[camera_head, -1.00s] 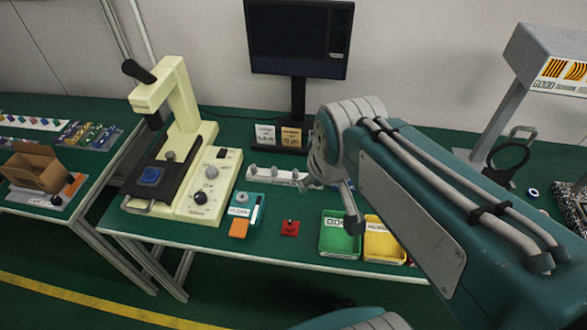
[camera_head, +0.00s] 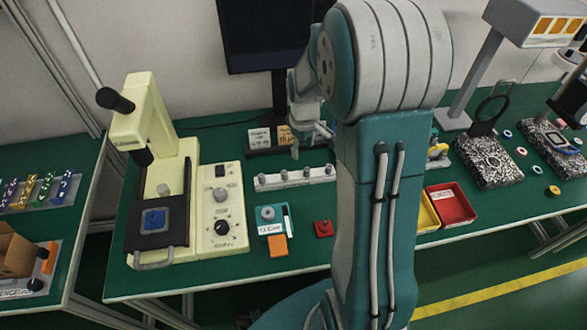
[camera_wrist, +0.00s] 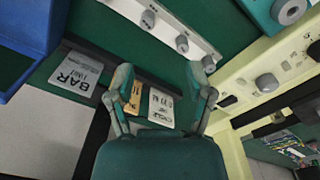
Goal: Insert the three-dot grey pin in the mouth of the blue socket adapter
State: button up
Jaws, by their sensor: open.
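A white rack (camera_head: 295,178) with several grey pins stands on the green bench. It also shows at the top of the wrist view (camera_wrist: 165,28). My gripper (camera_head: 312,142) is open and empty, above and behind the rack. Its two spread fingers (camera_wrist: 162,80) show in the wrist view.
The cream press (camera_head: 222,205) stands left of the rack. A teal box (camera_head: 273,222) and a red piece (camera_head: 323,228) lie in front of the rack. The monitor (camera_head: 265,40) and small cards (camera_head: 260,138) are behind. Yellow and red (camera_head: 450,205) trays are at right.

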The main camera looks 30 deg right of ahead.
send_over(306, 170)
jog(key=d, duration=0.1)
notch_tip(306, 170, down, 5)
jog(key=shift+s+d+f, duration=0.1)
jog(key=shift+d, duration=0.05)
jog(key=f, duration=0.2)
jog(key=a+f, duration=0.1)
jog(key=f, duration=0.2)
jog(key=shift+a+f, duration=0.2)
jog(key=shift+f, duration=0.05)
jog(key=shift+d+f, duration=0.2)
jog(key=shift+d, duration=0.45)
jog(key=shift+a, duration=0.2)
jog(key=c, duration=0.9)
jog(key=shift+a, duration=0.35)
grip_shut()
